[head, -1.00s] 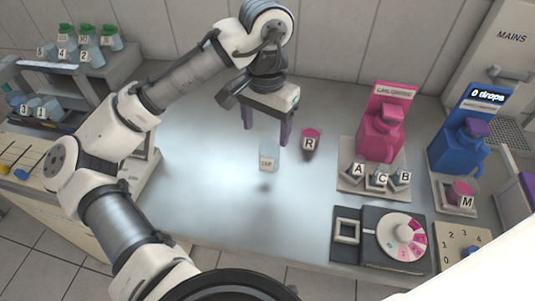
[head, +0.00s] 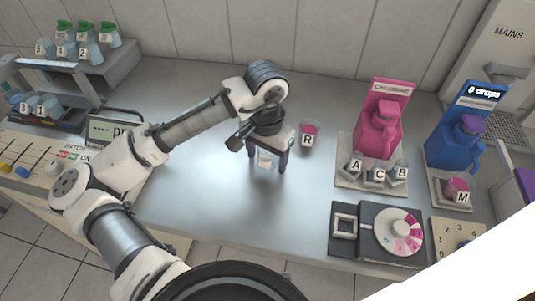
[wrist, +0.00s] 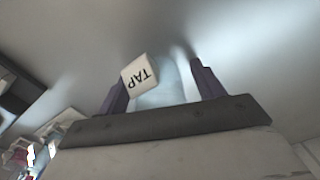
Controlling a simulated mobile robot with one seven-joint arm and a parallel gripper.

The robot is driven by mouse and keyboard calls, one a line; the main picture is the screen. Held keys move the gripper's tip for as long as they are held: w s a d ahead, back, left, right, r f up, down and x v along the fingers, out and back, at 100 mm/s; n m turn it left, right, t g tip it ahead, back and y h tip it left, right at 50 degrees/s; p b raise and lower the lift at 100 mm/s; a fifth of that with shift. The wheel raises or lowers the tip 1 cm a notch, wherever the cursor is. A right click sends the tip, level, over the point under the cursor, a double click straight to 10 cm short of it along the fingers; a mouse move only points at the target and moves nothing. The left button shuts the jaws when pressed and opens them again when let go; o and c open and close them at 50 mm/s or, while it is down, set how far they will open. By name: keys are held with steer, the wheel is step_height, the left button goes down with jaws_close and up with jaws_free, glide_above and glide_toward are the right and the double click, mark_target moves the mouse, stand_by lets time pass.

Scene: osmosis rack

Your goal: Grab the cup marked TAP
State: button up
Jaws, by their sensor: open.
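The cup marked TAP (head: 264,160) stands on the grey bench, a pale clear cup with a white label. In the head view my gripper (head: 267,168) is lowered over it, one finger on each side, and hides part of the cup. In the wrist view the TAP cup (wrist: 158,85) is between the two purple fingers of my gripper (wrist: 160,88), its label near the left finger. The fingers are open; I cannot tell whether the left one touches the label.
A cup marked R (head: 308,134) with pink liquid stands just right of my gripper. The bench front is clear.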

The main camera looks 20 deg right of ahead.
steer(key=c, duration=1)
